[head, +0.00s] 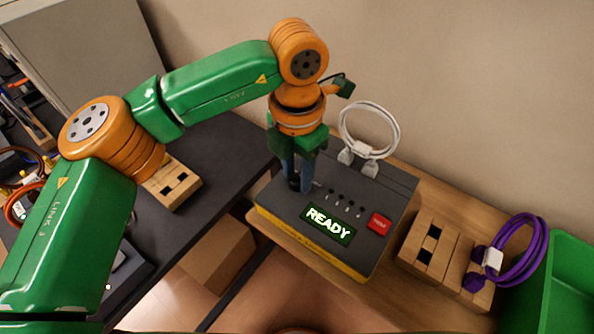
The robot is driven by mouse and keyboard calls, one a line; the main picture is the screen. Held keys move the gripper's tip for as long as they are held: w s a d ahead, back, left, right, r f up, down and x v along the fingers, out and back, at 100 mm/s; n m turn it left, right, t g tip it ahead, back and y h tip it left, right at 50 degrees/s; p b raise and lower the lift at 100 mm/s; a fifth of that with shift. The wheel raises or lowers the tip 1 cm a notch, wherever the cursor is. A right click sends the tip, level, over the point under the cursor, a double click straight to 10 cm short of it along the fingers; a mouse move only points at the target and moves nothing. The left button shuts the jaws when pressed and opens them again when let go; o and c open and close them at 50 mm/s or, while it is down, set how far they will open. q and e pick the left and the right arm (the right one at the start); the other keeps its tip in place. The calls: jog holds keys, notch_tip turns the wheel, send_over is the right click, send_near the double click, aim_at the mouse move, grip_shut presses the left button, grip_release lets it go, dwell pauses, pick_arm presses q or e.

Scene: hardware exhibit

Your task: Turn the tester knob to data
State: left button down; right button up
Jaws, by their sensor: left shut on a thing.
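The tester (364,245) is a dark grey box with a yellow lower edge, standing on a wooden table. Its green display (328,225) reads READY, and a red button (379,224) sits at its right. A row of small dots or lights lies above the display. My left gripper (298,183) points down at the left part of the tester top. It is shut on the dark knob (294,183), which is mostly hidden by the fingers. The knob's pointer and any setting labels cannot be read. My right gripper is not in view.
A white cable (370,131) is plugged in at the tester's back. A wooden block (435,250) and a coiled purple cable (520,245) lie to the right, beside a green bin (570,270). Another wooden block (172,184) sits on the dark table (225,150) at left.

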aim_at(298, 175)
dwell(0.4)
pick_arm(q)
jog(key=c, duration=0.5)
grip_release()
notch_tip(298, 175, up, 7)
jog(key=shift+r, duration=0.1)
